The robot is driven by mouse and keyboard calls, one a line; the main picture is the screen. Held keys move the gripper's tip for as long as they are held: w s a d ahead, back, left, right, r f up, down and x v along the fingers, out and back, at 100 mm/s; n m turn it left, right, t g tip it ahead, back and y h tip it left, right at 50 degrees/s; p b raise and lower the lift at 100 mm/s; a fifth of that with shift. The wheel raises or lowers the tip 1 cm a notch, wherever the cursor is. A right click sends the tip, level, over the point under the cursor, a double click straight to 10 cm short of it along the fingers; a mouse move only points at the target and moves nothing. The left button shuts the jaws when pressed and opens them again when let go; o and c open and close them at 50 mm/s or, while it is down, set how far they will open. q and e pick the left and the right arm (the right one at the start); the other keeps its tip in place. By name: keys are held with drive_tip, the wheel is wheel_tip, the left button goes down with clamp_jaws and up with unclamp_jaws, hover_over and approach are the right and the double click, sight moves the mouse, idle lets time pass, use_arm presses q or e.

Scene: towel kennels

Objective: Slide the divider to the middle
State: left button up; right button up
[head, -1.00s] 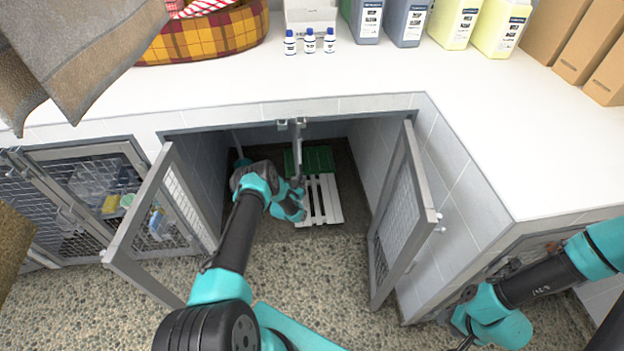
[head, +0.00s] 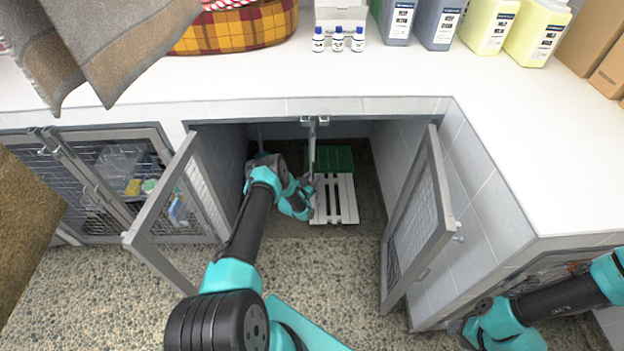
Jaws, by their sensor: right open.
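The divider (head: 312,148) is a narrow grey upright seen nearly edge-on inside the open kennel. It hangs below two small brackets at the top front edge, near the middle of the opening. My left gripper (head: 308,193) is inside the kennel, low beside the divider's lower part. Its fingers are small and partly hidden by the wrist, so I cannot tell whether they touch or grip the divider. My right gripper (head: 462,332) is at the bottom right, outside the kennel and far from the divider; it is open and mostly hidden.
A white slatted board (head: 345,198) and a green item (head: 333,158) lie on the kennel floor. Open mesh doors flank the opening, left (head: 160,215) and right (head: 422,220). Bottles and a plaid bed (head: 235,30) stand on the white counter (head: 270,85). The pebbled floor in front is clear.

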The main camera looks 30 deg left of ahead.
use_arm(q)
drive_tip(key=s, duration=1.7)
drive_tip(key=shift+s+d, duration=0.2)
drive_tip(key=shift+d, duration=0.1)
drive_tip(key=d+r+g+h, duration=0.2)
drive_tip(key=d+r+g, duration=0.15)
drive_tip(key=d, duration=0.35)
drive_tip(key=d+r+g+h, duration=0.1)
drive_tip(key=d+r+g, duration=0.1)
drive_tip(key=d+g, duration=0.35)
drive_tip(key=s+d+r+g, duration=0.4)
drive_tip(key=s+d+r, duration=0.2)
drive_tip(key=s, duration=0.3)
drive_tip(key=s+d+r+n+g+h, duration=0.1)
drive_tip(key=s+d+r+g, duration=0.3)
drive_tip(key=s+d+r, duration=0.2)
drive_tip(key=s+d, duration=0.2)
drive_tip(key=s, duration=0.1)
drive_tip(key=shift+s+h, duration=0.25)
drive_tip(key=shift+h, duration=0.05)
